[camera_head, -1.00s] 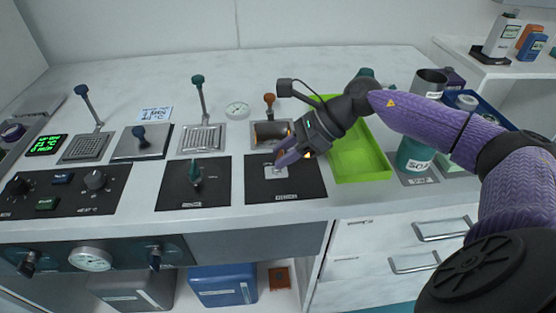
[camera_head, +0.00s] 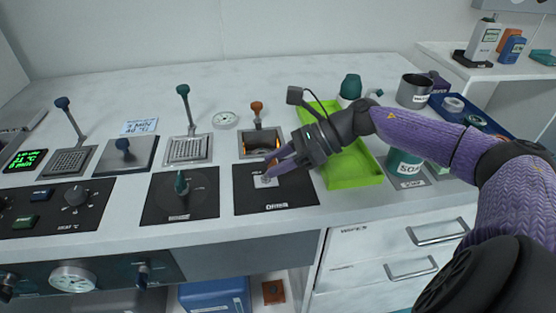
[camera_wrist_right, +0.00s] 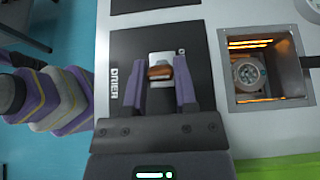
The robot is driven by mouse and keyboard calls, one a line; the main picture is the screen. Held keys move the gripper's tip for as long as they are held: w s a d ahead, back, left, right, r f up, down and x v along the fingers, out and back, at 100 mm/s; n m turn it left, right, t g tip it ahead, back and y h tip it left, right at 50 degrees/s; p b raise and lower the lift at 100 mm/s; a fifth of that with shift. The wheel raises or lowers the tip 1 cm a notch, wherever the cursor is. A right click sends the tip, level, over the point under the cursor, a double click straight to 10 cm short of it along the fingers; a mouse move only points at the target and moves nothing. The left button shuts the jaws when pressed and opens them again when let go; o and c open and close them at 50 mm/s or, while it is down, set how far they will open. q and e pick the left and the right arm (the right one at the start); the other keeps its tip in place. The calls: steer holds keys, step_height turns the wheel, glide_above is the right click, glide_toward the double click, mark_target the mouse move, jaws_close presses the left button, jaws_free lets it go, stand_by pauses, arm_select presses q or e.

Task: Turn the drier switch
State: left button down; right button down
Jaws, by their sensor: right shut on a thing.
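The drier panel (camera_head: 297,188) is a black plate on the counter with a drier label at its front edge. Its switch is a copper-coloured knob on a small pale plate; the knob (camera_wrist_right: 160,72) shows clearly in the right wrist view. My right gripper (camera_head: 270,170) reaches in from the right, low over the panel. In the head view the fingers mostly hide the knob. My left gripper is not in view.
Behind the panel is a square metal recess (camera_head: 249,138) with an orange glow; the wrist view shows a round metal thing (camera_wrist_right: 249,75) inside. An orange-topped lever (camera_head: 257,109) stands behind it. A green tray (camera_head: 350,172) is at right, a black panel with a green knob (camera_head: 181,185) at left.

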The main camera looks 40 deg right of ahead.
steer(key=shift+c, duration=2.1)
jaws_free()
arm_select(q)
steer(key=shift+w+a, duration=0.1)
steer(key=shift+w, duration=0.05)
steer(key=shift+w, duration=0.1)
arm_select(e)
steer(key=shift+s+d+r, duration=0.1)
steer(key=shift+d+r, duration=0.05)
steer(key=shift+d, duration=0.05)
steer(key=p+v, duration=0.6)
steer(key=v, duration=0.2)
steer(key=shift+s+d+r, duration=0.1)
steer(key=shift+d+r, duration=0.05)
steer(key=shift+r, duration=0.2)
steer(key=shift+s+d+p, duration=0.15)
steer(key=shift+d+p, duration=0.15)
steer(key=shift+d, duration=0.1)
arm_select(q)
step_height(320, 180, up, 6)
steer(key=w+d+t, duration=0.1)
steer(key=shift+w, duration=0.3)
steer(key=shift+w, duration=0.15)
arm_select(e)
steer(key=shift+f, duration=0.1)
